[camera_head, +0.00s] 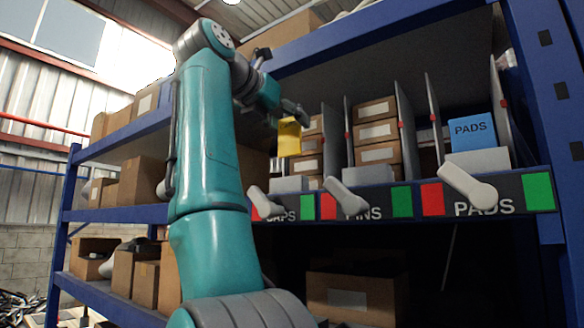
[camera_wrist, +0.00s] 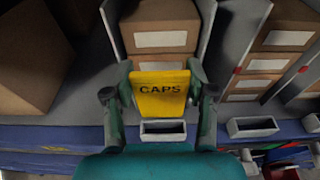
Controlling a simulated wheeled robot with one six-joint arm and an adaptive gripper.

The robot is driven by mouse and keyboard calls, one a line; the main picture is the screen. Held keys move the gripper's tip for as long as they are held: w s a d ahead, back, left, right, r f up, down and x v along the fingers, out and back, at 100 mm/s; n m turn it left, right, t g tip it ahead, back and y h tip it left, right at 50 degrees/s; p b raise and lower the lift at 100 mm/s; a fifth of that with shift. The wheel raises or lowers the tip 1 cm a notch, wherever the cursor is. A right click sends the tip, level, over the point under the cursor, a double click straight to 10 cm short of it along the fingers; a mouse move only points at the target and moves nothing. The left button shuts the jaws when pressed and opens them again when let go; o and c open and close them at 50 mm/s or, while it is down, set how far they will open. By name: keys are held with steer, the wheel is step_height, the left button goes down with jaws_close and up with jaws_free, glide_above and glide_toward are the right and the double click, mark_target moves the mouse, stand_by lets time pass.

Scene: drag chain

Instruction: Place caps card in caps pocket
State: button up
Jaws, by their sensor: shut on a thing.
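The yellow caps card (camera_head: 289,138) is held upright by my gripper (camera_head: 290,110) in front of the left bay of the shelf. In the wrist view the card (camera_wrist: 160,97) reads CAPS and sits between the two fingers of my gripper (camera_wrist: 162,78), which are shut on its sides. The grey caps pocket (camera_head: 288,184) is on the shelf edge above the CAPS label. In the wrist view the pocket (camera_wrist: 163,138) shows its open slot just below the card in the picture. The card appears apart from the pocket.
Grey dividers (camera_head: 436,118) separate the bays, which hold stacked cardboard boxes (camera_head: 376,132). A blue PADS card (camera_head: 472,132) stands in the right pocket. The PINS pocket (camera_wrist: 252,127) is empty. Grey levers (camera_head: 347,197) stick out from the label strip.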

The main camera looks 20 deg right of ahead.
mark_target(288, 155)
steer(key=shift+f, duration=3.65)
steer(key=shift+f, duration=0.1)
steer(key=o, duration=0.9)
steer(key=shift+a, duration=0.1)
steer(key=v, duration=1.2)
